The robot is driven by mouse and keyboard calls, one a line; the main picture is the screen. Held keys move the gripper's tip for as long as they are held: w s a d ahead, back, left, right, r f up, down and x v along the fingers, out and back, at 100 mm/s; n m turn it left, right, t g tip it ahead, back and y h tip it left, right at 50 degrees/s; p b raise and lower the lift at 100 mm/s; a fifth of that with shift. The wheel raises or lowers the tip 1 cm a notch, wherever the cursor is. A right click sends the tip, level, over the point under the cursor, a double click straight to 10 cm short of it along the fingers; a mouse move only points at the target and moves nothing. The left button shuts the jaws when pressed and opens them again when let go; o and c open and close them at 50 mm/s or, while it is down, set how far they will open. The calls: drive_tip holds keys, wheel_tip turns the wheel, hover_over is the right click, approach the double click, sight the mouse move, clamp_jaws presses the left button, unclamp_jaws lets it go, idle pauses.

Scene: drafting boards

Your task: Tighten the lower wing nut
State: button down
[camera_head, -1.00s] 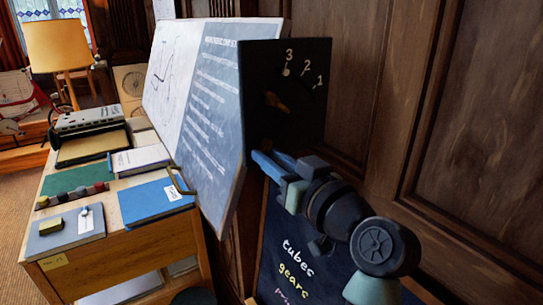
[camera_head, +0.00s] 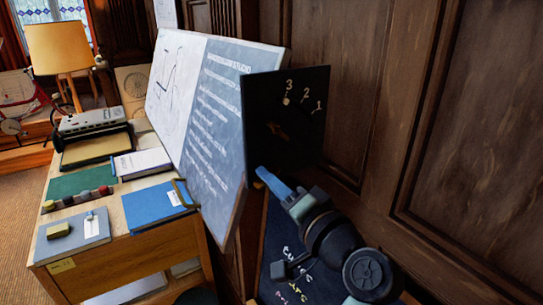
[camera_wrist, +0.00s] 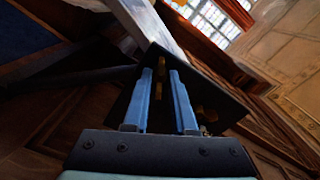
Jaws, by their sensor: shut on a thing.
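My gripper (camera_head: 262,172) reaches in from the lower right in the head view, its blue fingers at the lower left edge of a dark panel (camera_head: 308,145). In the wrist view my gripper (camera_wrist: 161,73) has its two fingers closed on a small brass piece between the tips, which looks like the lower wing nut (camera_wrist: 160,64). Its wings are mostly hidden. In the head view a bit of brass shows beside the fingertips. Another brass piece (camera_wrist: 208,113) is right of the fingers.
A tilted drafting board (camera_head: 215,130) stands left of the panel. A wooden desk (camera_head: 150,245) with books, a blue folder (camera_head: 150,204) and a lamp (camera_head: 57,48) is on the left. Wood panelling (camera_head: 450,120) closes off the right. A dark chalkboard is below the gripper.

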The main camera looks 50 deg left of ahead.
drive_tip(key=shift+r+m+p, duration=0.1)
drive_tip(key=shift+m+p, duration=2)
drive_tip(key=shift+m, duration=0.7)
drive_tip(key=c, duration=0.7)
unclamp_jaws()
drive_tip(key=shift+c, duration=0.2)
drive_tip(key=shift+d, duration=0.15)
